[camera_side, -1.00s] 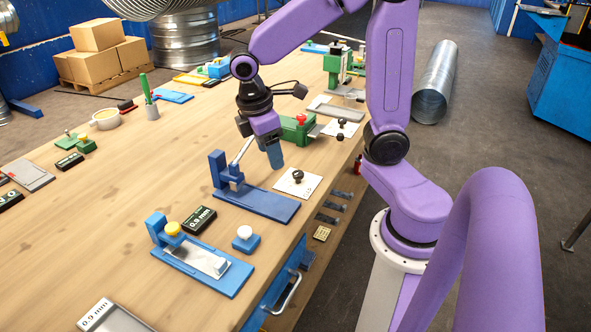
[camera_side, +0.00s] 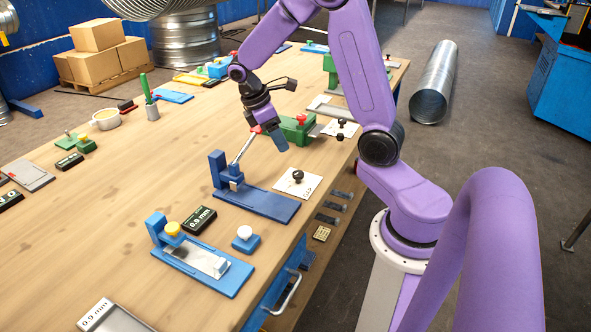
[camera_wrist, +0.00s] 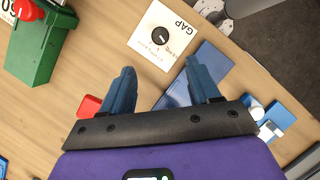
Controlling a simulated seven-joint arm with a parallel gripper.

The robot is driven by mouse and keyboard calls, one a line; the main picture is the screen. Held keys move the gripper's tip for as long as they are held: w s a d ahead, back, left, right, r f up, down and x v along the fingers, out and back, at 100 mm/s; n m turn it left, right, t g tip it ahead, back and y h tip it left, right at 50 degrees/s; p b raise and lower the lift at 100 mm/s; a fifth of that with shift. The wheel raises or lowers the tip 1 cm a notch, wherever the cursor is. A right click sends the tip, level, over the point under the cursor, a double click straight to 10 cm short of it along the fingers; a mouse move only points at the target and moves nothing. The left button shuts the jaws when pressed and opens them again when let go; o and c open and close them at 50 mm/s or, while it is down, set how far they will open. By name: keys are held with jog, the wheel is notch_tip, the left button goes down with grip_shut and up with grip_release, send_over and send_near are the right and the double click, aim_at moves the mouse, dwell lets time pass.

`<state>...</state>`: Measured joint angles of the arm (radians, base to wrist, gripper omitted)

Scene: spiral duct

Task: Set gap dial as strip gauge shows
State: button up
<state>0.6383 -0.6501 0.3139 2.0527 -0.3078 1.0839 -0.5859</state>
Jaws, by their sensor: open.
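The gap dial (camera_side: 298,176) is a black knob on a white card at the right of the bench. In the wrist view the dial (camera_wrist: 162,37) has a card marked GAP and a pale pointer line; its scale is too small to read. The strip gauge (camera_side: 202,262) is a blue base with a metal strip and yellow knob.
A blue lever tool (camera_side: 255,202) with a red-tipped handle stands left of the dial, close to my gripper. A green block (camera_side: 297,128) with a red knob is behind. A white button on a blue base (camera_side: 245,238) is in front. The bench's left middle is clear.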

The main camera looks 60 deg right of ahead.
aim_at(297, 173)
jog(key=x, duration=1.3)
jog(key=c, duration=1)
